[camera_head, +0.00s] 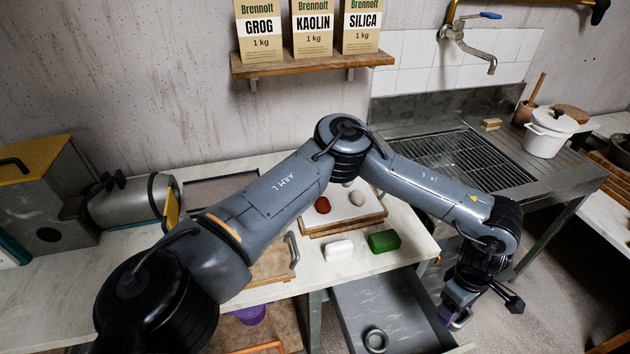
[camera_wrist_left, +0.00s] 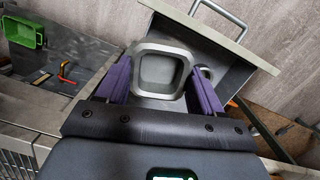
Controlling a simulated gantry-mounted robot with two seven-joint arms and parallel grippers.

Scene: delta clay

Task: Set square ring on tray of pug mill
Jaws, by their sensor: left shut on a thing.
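The ring has rounded corners and an open middle. In the head view only a small grey edge of it shows by the fingers. The pug mill (camera_head: 128,203), a grey metal cylinder, lies on the counter far left. A dark flat surface (camera_head: 205,189) right of it is partly behind my arm; I cannot tell if it is its tray.
A round grey ring (camera_head: 376,340) lies in the drawer. A board (camera_head: 345,207) with clay lumps, a white block (camera_head: 339,250) and a green block (camera_head: 384,241) are on the counter. A sink (camera_head: 462,160) stands at right. My left arm crosses the counter.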

